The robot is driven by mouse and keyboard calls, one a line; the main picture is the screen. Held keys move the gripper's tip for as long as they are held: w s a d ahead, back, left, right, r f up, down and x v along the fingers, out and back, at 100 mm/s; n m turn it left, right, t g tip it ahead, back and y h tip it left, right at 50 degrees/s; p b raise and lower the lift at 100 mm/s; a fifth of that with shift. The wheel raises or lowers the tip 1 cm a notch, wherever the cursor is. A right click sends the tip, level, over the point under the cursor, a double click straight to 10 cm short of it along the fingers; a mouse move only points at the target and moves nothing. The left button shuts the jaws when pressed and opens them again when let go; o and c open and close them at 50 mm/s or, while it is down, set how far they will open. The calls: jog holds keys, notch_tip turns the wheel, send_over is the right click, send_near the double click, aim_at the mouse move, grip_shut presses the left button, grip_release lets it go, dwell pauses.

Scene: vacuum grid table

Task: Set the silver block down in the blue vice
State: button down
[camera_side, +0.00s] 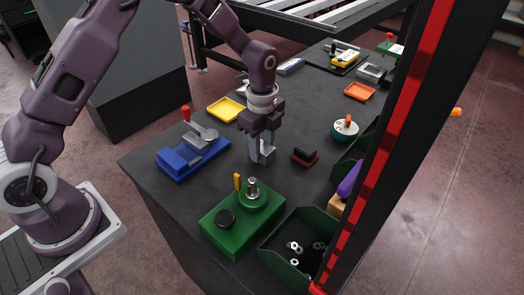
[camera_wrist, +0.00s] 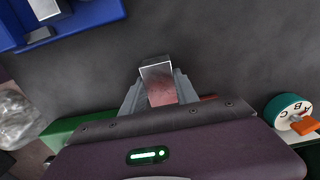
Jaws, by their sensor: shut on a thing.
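My gripper (camera_side: 262,152) is shut on the silver block (camera_wrist: 157,72), which shows between the two fingers in the wrist view. In the side view my gripper points down over the dark table, to the right of the blue vice. The block is mostly hidden by the fingers there, and I cannot tell whether it touches the table. The blue vice (camera_side: 176,164) sits on the table at left, with a red-tipped handle and grey metal parts on top. Part of it also shows at the top left of the wrist view (camera_wrist: 95,14).
A green fixture (camera_side: 223,234) stands in front, beside a dark green bin (camera_side: 270,254) of metal parts. A dark red and black item (camera_side: 304,157) lies just right of my gripper. A yellow tray (camera_side: 226,109) is behind the vice. A teal dial (camera_side: 344,131) stands farther right.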

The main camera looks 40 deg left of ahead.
jog(key=r, duration=0.9)
jog(key=shift+a+r, duration=0.3)
jog(key=s+a, duration=1.3)
jog(key=shift+s+a+f, duration=0.2)
jog(key=shift+f, duration=0.1)
jog(key=shift+f, duration=2.15)
jog(key=shift+f, duration=0.7)
